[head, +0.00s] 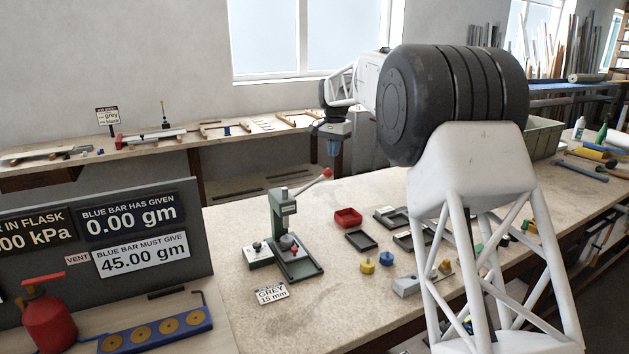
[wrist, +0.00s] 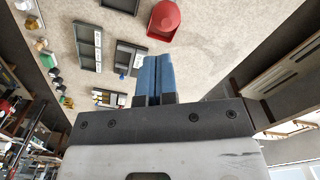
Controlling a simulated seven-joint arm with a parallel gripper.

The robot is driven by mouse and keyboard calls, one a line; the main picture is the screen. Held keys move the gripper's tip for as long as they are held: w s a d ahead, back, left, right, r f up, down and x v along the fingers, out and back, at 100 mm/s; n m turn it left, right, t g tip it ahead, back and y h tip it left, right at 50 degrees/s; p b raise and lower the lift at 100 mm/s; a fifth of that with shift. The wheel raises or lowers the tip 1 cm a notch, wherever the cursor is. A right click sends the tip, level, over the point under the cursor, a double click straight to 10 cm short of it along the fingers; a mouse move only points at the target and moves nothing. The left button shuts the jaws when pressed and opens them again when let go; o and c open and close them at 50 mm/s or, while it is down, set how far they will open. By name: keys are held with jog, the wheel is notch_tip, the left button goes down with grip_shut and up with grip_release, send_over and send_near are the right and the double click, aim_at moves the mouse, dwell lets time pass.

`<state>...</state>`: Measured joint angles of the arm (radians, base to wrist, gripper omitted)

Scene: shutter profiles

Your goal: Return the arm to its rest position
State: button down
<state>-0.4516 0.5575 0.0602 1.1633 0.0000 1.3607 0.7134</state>
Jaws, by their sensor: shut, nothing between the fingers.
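My gripper (head: 333,147) hangs fingers-down above the far edge of the beige workbench in the head view. Its blue fingers (wrist: 157,78) are shut together with nothing between them in the wrist view. My white arm stretches out from the right, with its large black joint near the camera. The gripper is apart from everything on the bench. In the wrist view the bench top lies below the fingers, with a red tray (wrist: 165,18) just beyond their tips.
A green press (head: 285,240) with a red-knobbed lever stands on the workbench (head: 340,295). A red tray (head: 347,217), dark trays (head: 361,240), and yellow (head: 367,266) and blue (head: 386,258) pieces lie right of it. A "GREY 15 mm" card (head: 271,294) lies in front.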

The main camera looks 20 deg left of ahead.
dwell(0.6)
jog(key=s+d+r, duration=0.3)
jog(key=s+d, duration=0.6)
jog(key=d, duration=0.1)
jog(key=s+d+r+n+t, duration=0.1)
jog(key=s+d+r, duration=0.2)
jog(key=s+d, duration=0.65)
jog(key=s+d+r, duration=0.3)
jog(key=s+d, duration=0.6)
jog(key=d, duration=0.2)
jog(key=s+d+f, duration=0.5)
jog(key=s, duration=0.7)
jog(key=s+d+f+n+t, duration=0.1)
jog(key=s+d+f, duration=0.4)
jog(key=s, duration=0.7)
jog(key=s+d+f, duration=0.5)
jog(key=s, duration=0.7)
jog(key=shift+n+t, duration=0.3)
jog(key=shift+n, duration=0.1)
